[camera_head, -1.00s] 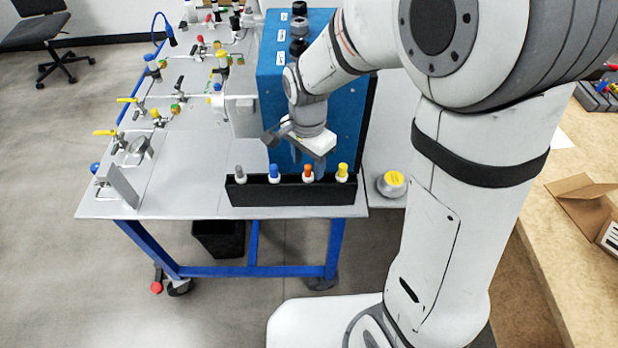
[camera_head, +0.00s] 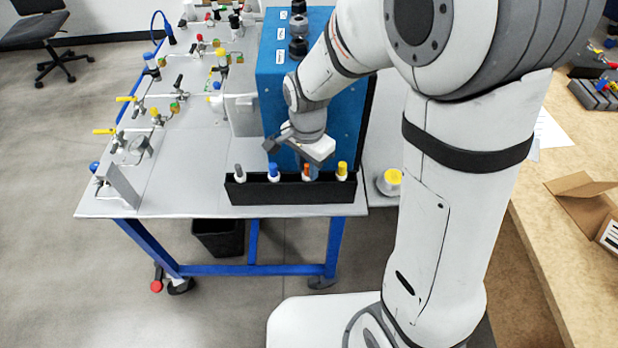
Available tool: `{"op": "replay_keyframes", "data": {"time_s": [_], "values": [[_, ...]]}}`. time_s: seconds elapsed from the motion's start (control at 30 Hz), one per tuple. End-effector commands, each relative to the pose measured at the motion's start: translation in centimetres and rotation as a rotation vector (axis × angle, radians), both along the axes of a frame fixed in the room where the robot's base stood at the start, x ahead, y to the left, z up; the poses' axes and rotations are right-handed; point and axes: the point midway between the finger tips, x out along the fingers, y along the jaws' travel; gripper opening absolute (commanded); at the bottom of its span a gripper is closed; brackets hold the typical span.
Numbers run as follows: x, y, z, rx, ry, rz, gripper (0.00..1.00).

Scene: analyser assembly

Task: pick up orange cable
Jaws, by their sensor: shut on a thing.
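The orange cable (camera_head: 307,172) stands in the black holder (camera_head: 288,193) at the front edge of the metal table, between the blue cable (camera_head: 273,173) and the yellow cable (camera_head: 342,171). A grey cable (camera_head: 239,173) is at the holder's left end. My gripper (camera_head: 308,167) is at the orange cable's top, pointing down, with its fingers shut on it. The fingertips are small and partly hidden by the gripper body and the cable. The cable's lower part is hidden inside the holder.
A blue box (camera_head: 275,85) stands close behind my gripper. Pipes and valves (camera_head: 150,120) cover the table's left side. A yellow-topped round container (camera_head: 390,182) is right of the holder. An open cardboard box (camera_head: 590,205) sits on the wooden bench at right.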

Motion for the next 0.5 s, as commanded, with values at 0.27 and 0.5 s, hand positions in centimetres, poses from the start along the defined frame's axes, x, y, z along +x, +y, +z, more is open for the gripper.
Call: {"op": "replay_keyframes", "data": {"time_s": [0.27, 0.5], "values": [[0.0, 0.0, 0.2, 0.001, -0.001, 0.001, 0.04], [0.1, 0.1, 2.4, 0.001, -0.004, 0.001, 0.04]]}}
